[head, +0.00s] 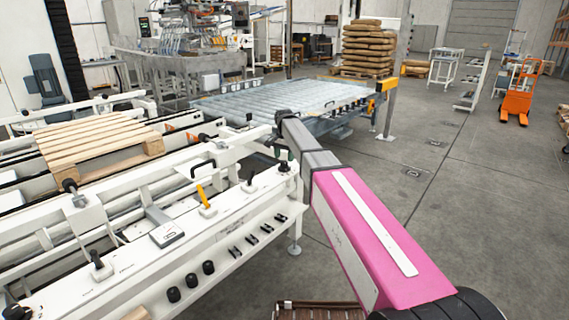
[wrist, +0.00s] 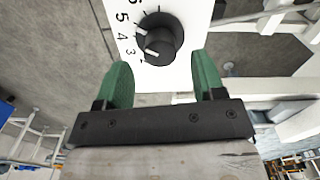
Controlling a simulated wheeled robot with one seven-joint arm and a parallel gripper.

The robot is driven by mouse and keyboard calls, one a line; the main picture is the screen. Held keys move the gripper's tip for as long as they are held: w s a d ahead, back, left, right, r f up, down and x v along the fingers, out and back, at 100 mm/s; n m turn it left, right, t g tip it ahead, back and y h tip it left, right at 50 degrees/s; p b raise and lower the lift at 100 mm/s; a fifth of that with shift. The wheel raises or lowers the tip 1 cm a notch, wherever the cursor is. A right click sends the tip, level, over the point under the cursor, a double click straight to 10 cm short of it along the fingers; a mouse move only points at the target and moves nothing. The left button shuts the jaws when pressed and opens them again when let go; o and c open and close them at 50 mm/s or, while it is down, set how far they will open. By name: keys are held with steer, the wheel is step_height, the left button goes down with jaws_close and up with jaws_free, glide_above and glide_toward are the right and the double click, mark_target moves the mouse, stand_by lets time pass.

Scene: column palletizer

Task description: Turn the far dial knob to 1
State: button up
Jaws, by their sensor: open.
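The dial knob (wrist: 160,39) is black and round, on a white panel face in the wrist view. Printed numbers 3, 4 and 5 show to its left, and part of another is cut off at the top. A white pointer mark sits on the knob's lower-left side, near the 3. The 1 is not visible. My gripper (wrist: 162,78) is open, its two green fingers on either side just below the knob in the picture; I cannot tell whether they touch it. In the head view my gripper (head: 283,153) is mostly hidden behind my arm, at the far end of the white control panel.
The white control panel (head: 230,214) carries a yellow-handled lever (head: 204,197), several black toggles and black knobs (head: 190,280). A wooden pallet (head: 95,143) lies on the conveyor to the left. A roller conveyor (head: 280,100) stands beyond. Open floor (head: 470,190) lies to the right.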

mark_target(284, 162)
steer(key=shift+f, duration=1.8)
steer(key=c, duration=0.9)
